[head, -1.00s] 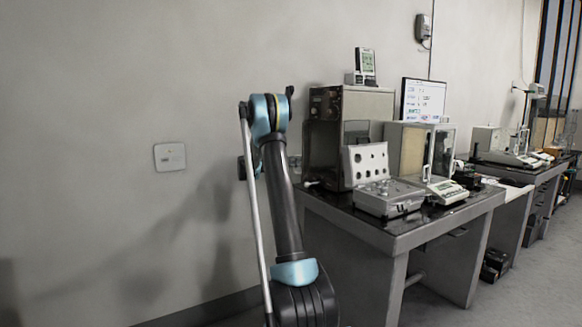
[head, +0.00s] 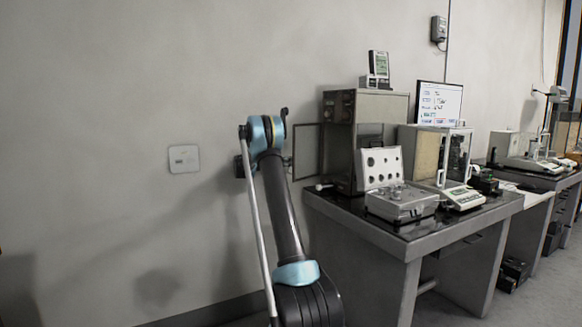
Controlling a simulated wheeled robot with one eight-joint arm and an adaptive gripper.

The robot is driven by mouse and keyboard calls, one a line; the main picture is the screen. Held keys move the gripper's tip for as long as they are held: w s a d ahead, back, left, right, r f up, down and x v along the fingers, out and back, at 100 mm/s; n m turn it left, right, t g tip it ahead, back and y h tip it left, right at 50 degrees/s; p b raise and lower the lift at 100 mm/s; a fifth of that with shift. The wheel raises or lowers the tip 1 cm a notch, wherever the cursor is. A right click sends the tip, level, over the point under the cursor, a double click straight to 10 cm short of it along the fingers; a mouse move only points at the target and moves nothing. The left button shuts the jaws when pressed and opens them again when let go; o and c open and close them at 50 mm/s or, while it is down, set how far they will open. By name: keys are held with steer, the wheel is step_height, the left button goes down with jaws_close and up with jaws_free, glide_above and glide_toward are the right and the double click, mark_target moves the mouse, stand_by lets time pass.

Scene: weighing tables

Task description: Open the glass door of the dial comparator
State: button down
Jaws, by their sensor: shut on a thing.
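The dial comparator is the tall dark metal cabinet (head: 340,108) at the back left corner of the table. Its glass door (head: 307,124) is a thin dark frame with a see-through pane. It stands swung out from the cabinet's left side, against the grey wall. My arm rises in front of the wall, just left of the door. My gripper (head: 287,161) is mostly hidden behind my arm. A small dark part of it shows at the door's left edge, shut on the door. The exact grip is hidden.
An open grey weight case (head: 402,208) sits in front of the cabinet. A glass-cased balance (head: 440,150) and a monitor (head: 440,103) stand to its right. The table's front edge (head: 415,245) is near my arm.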

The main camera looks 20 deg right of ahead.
steer(key=shift+r, duration=0.3)
steer(key=c, duration=1.7)
jaws_free()
steer(key=shift+d, duration=0.1)
steer(key=a, duration=0.7)
steer(key=shift+a+f, duration=0.3)
